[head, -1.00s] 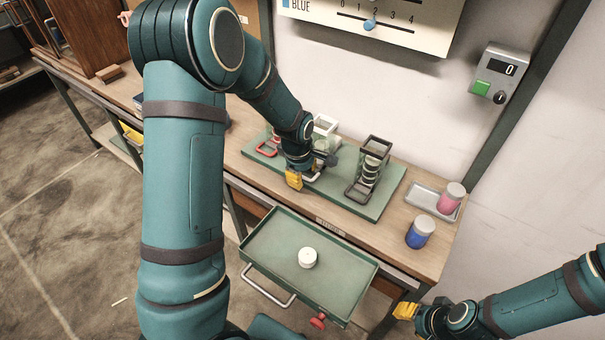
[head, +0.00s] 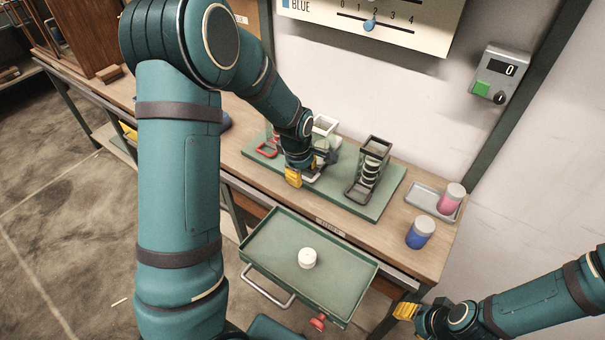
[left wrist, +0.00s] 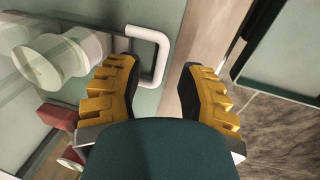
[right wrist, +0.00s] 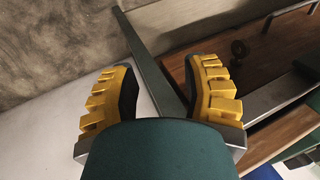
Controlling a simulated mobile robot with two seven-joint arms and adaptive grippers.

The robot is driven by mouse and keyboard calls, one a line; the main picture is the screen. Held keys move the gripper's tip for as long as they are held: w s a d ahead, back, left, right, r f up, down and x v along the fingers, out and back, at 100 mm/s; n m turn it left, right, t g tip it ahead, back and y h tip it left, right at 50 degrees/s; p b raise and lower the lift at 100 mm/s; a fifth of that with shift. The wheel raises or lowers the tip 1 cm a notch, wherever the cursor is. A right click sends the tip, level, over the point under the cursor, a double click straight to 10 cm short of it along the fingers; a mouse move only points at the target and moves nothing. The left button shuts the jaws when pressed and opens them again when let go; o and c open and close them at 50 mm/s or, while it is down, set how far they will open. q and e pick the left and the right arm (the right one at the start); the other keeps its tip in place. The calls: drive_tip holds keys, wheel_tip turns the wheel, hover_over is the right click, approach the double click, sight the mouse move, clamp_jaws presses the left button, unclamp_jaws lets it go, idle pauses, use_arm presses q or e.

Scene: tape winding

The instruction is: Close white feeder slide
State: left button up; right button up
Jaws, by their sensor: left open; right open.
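The white feeder (head: 324,124) stands on the green base plate, largely hidden behind my left arm. Its white slide handle (left wrist: 160,58) shows in the left wrist view as a U-shaped loop sticking out past the plate's edge. A white spool (left wrist: 50,62) lies behind it. My left gripper (left wrist: 160,72) is open and empty. The handle's outer bar appears in the gap between its fingertips, seemingly beyond them; I see no contact. In the head view the left gripper (head: 294,177) is low at the plate's front edge. My right gripper (head: 405,311) is open and empty, away at the lower right.
A red feeder handle (head: 267,149) is left of my left gripper, a dark feeder (head: 371,165) right. An open green drawer (head: 345,268) holding a white spool (head: 308,258) juts out in front. A blue jar (head: 420,233) and a tray (head: 425,198) stand at right.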

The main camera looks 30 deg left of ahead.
use_arm(q)
wheel_tip(320, 180, up, 11)
drive_tip(key=s, duration=0.2)
drive_tip(key=shift+f, duration=0.15)
idle(0.5)
